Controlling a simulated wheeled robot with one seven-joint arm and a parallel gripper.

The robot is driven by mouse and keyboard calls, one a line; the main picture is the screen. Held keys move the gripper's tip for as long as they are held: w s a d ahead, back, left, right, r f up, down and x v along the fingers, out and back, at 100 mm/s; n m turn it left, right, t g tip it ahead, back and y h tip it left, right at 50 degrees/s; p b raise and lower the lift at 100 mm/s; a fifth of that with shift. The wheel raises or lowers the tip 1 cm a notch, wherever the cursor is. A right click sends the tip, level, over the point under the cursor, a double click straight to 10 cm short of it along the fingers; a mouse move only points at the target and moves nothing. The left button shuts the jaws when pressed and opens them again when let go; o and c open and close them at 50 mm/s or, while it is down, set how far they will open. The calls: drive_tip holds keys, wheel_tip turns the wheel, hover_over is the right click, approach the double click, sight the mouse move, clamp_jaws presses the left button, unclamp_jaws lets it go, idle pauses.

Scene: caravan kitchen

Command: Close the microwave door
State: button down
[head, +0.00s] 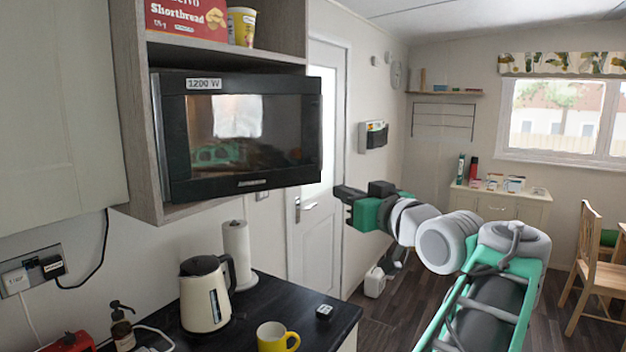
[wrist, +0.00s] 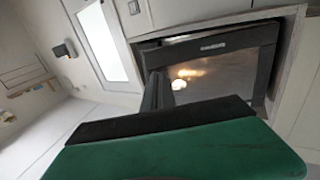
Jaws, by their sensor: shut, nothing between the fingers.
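The black microwave (head: 175,140) sits in a wooden wall cabinet, with a "1200 W" label at its upper left. Its door (head: 305,130), with a dark reflective window, lies across the front. The door's right edge reaches past the cabinet's right side, so it seems slightly ajar, but I cannot see a clear gap. In the wrist view the door (wrist: 235,65) shows tilted behind my gripper. My gripper (head: 343,192) is shut and empty, to the right of and below the door's lower right corner.
A black counter (head: 225,330) below holds a cream kettle (head: 204,295), a paper towel roll (head: 238,250) and a yellow mug (head: 277,338). A shortbread box (head: 187,18) stands on the shelf above the microwave. A white door (head: 322,225) is behind. Floor on the right is partly clear.

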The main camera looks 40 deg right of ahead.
sight(306, 177)
drive_tip(key=w+p, duration=0.1)
drive_tip(key=w, duration=0.3)
drive_tip(key=w+d+p, duration=0.1)
drive_tip(key=w+p, duration=0.1)
drive_tip(key=w, duration=0.2)
drive_tip(key=w+d+p, duration=0.1)
drive_tip(key=w, duration=0.2)
drive_tip(key=shift+w+r+p, duration=0.1)
drive_tip(key=shift+w+p, duration=0.25)
drive_tip(key=shift+w, duration=0.5)
drive_tip(key=shift+f, duration=0.2)
